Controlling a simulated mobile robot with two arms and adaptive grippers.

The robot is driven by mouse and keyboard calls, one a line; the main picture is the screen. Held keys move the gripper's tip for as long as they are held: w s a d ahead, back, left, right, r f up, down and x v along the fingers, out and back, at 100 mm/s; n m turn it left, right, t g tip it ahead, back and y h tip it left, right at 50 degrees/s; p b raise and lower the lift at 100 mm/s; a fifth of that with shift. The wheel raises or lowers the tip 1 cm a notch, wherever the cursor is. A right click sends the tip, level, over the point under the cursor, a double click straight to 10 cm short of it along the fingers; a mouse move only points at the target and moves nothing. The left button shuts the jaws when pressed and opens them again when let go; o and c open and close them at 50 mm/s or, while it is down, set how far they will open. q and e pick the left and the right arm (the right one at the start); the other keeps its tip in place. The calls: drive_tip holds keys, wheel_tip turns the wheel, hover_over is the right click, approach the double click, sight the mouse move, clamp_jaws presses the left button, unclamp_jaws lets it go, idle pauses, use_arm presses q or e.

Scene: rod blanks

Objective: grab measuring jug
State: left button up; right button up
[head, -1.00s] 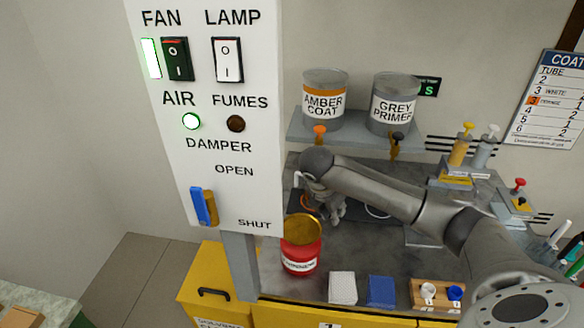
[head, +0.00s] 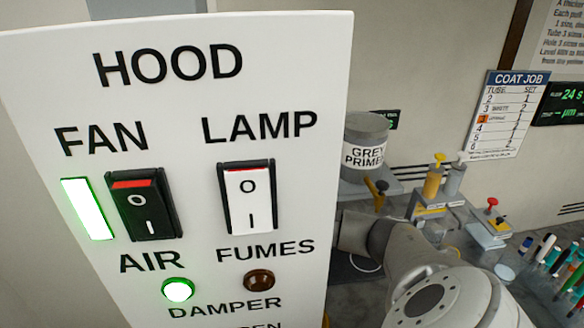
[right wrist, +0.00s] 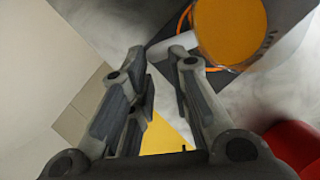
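In the right wrist view, a round vessel with a flat orange face (right wrist: 230,30) lies at the top, with a pale cylindrical part (right wrist: 174,46) at its left. It may be the measuring jug, but I cannot tell for sure. My right gripper (right wrist: 160,62) has its fingers apart with nothing between them; the vessel is beyond and to the right of the fingertips. In the head view, the hood panel hides my right gripper and any jug; only part of my right arm shows. My left gripper is in neither current view.
The white hood panel (head: 190,75) with fan and lamp switches blocks much of the head view. A grey primer can (head: 366,145) stands on the shelf, with pump bottles (head: 433,180) to the right. A red container (right wrist: 298,145) is close to my gripper's right.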

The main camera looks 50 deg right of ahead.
drive_tip(key=shift+p+x, duration=0.55)
drive_tip(key=shift+x, duration=2.5)
drive_tip(key=shift+w+a, duration=0.15)
clamp_jaws()
